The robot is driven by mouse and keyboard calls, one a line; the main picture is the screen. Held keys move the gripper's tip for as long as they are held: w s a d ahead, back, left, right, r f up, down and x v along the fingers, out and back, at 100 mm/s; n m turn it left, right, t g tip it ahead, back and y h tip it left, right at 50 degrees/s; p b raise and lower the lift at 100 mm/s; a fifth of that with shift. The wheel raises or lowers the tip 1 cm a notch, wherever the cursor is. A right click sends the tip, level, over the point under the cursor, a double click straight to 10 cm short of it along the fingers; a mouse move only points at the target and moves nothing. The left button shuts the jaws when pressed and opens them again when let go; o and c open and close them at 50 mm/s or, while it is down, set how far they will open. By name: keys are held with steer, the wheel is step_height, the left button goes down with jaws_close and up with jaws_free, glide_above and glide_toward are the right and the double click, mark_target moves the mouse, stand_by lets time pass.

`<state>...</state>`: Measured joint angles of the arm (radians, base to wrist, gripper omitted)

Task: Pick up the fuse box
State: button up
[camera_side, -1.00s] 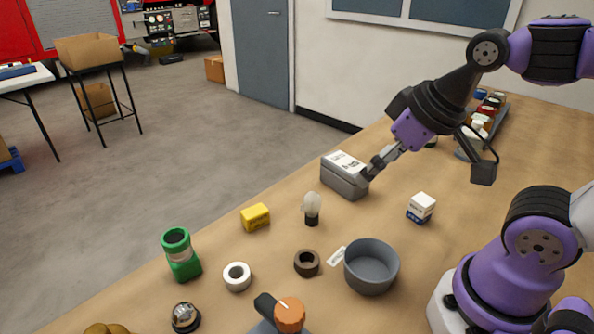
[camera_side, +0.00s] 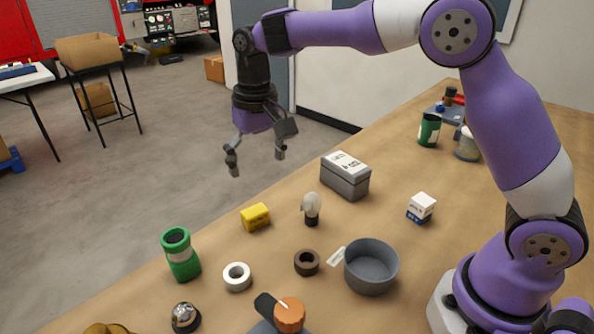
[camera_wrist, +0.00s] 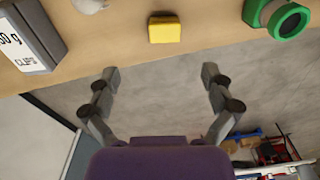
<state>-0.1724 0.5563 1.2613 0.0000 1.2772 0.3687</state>
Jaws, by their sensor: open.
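A small yellow box (camera_side: 255,217) lies on the wooden table near its far edge; it also shows at the top middle of the wrist view (camera_wrist: 164,30). No readable label marks it as the fuse box. A white and blue carton (camera_side: 421,208) stands farther right, and a grey box with a white label (camera_side: 345,177) stands behind the bulb; its label seems to read "clips" in the wrist view (camera_wrist: 28,40). My gripper (camera_side: 256,160) is open and empty, high above and beyond the table edge, fingers pointing down. Its spread fingertips (camera_wrist: 160,72) show below the yellow box in the wrist view.
A light bulb (camera_side: 311,207) stands right of the yellow box. Table around the yellow box is clear.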

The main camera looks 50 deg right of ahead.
glide_above(254, 211)
steer(key=shift+g, duration=0.3)
step_height(254, 211, down, 7)
steer(key=shift+s+a+f, duration=0.1)
steer(key=shift+f, duration=2.8)
steer(key=c, duration=1.2)
